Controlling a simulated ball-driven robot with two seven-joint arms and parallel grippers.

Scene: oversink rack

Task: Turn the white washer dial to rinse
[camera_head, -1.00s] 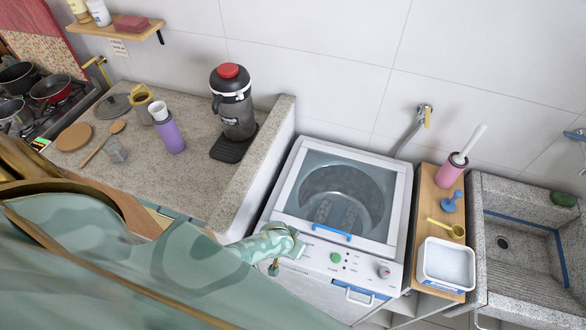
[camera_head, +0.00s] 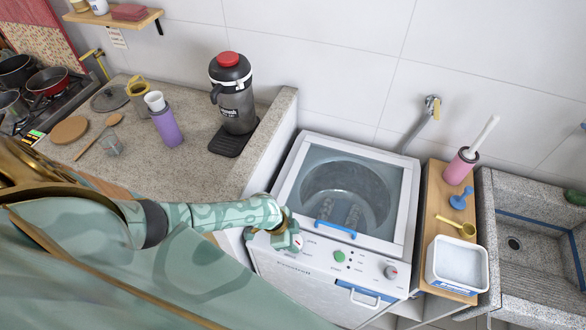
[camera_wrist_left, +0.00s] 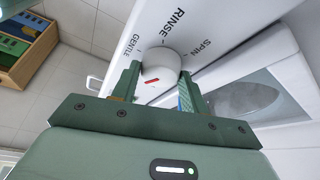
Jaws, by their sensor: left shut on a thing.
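The white washer dial (camera_wrist_left: 158,66) shows in the left wrist view between my left gripper's two green fingers (camera_wrist_left: 157,84), which are shut on its sides. A short red mark on the dial's face lies toward its lower left. The printed words GENTLE, RINSE and SPIN run around the dial from left to right; I cannot tell exactly which word the mark lines up with. In the head view my left gripper (camera_head: 284,238) is at the left end of the front panel of the washer (camera_head: 408,205) and hides the dial.
A green button (camera_head: 339,256) and another knob (camera_head: 390,272) sit farther right on the panel. The washer's lid has a blue handle (camera_head: 336,229). A white tub (camera_head: 457,265) stands on the wooden board to the right. The counter (camera_head: 200,165) is to the left.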

